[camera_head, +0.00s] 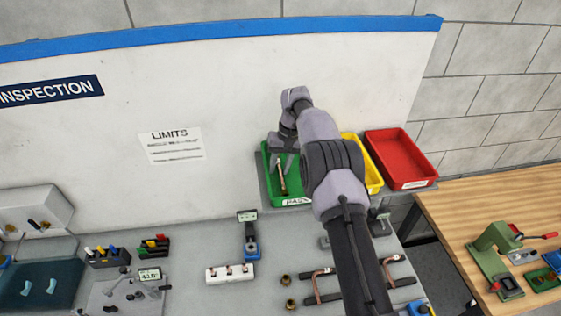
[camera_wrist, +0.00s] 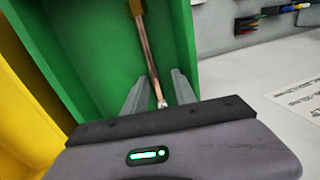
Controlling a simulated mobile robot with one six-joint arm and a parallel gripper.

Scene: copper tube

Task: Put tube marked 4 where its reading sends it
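A thin copper tube (camera_wrist: 152,60) with a brass fitting at its far end is inside the green bin in the wrist view; it also shows in the head view (camera_head: 283,182). I cannot read any mark on it. The green bin (camera_head: 270,160) has a front label that seems to read PASS. My gripper (camera_wrist: 160,85) is over this bin, its fingers spread on either side of the tube's near end, with gaps showing. The yellow bin (camera_head: 373,178) is partly hidden by my arm. The red bin (camera_head: 398,155) looks empty. The LIMITS sheet (camera_head: 172,145) is too small to read.
Two copper pieces (camera_head: 322,271) lie in dark holders on the bench, partly behind my arm. A white block (camera_head: 230,273), brass fittings (camera_head: 286,280) and a gauge with a display (camera_head: 149,275) stand nearby. A wooden table (camera_head: 455,205) with a green press is at right.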

